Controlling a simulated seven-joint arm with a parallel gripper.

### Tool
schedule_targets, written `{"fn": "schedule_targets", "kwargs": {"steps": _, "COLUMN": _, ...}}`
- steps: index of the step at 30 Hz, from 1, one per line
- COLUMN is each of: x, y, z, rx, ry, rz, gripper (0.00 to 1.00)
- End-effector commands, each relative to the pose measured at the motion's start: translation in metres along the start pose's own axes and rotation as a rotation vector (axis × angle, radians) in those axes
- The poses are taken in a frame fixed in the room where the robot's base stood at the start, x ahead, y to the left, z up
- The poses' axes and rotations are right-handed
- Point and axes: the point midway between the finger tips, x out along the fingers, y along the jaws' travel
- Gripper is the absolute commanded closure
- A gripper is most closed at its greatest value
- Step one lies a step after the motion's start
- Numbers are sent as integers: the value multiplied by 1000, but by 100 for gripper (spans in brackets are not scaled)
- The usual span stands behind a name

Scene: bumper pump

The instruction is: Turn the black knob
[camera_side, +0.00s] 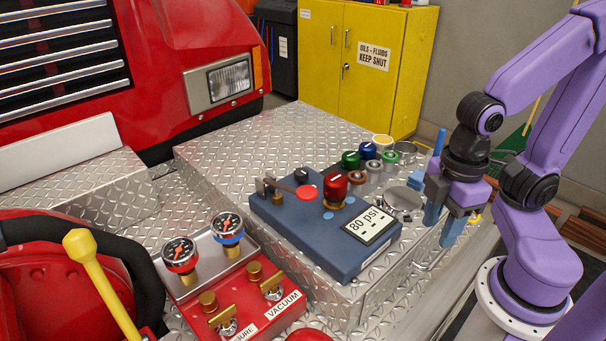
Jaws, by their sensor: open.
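A small black knob (304,174) stands at the back edge of the blue panel box (327,257), behind a lever with a red end (306,193) and left of a larger red knob (335,185). The red knob and lever stand close beside it. My gripper (442,230) is at the right, beyond the right end of the box and well apart from the black knob. Its blue fingers point down, open, with nothing seen between them.
Several coloured knobs or caps (367,151) stand behind the box on the diamond-plate deck (240,160). A display reading 80 psi (368,225) is on the box. Front left, a red panel (245,307) carries two gauges and brass valves. The deck's back left is clear.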

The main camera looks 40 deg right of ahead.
Motion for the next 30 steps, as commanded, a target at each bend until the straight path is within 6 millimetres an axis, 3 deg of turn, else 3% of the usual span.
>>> {"fn": "schedule_targets", "kwargs": {"steps": 11, "x": 0, "y": 0, "z": 0, "rx": 0, "ry": 0, "rz": 0, "gripper": 57}}
{"fn": "schedule_targets", "kwargs": {"steps": 12, "x": 0, "y": 0, "z": 0, "rx": 0, "ry": 0, "rz": 0, "gripper": 54}}
{"fn": "schedule_targets", "kwargs": {"steps": 14, "x": 0, "y": 0, "z": -1, "rx": 3, "ry": 0, "rz": 0, "gripper": 35}}
{"fn": "schedule_targets", "kwargs": {"steps": 17, "x": -3, "y": 5, "z": -8, "rx": 40, "ry": 0, "rz": 1, "gripper": 35}}
{"fn": "schedule_targets", "kwargs": {"steps": 23, "x": -19, "y": 35, "z": -50, "rx": 267, "ry": -3, "rz": 4, "gripper": 35}}
{"fn": "schedule_targets", "kwargs": {"steps": 30, "x": -42, "y": 93, "z": -105, "rx": 632, "ry": -8, "rz": 10, "gripper": 35}}
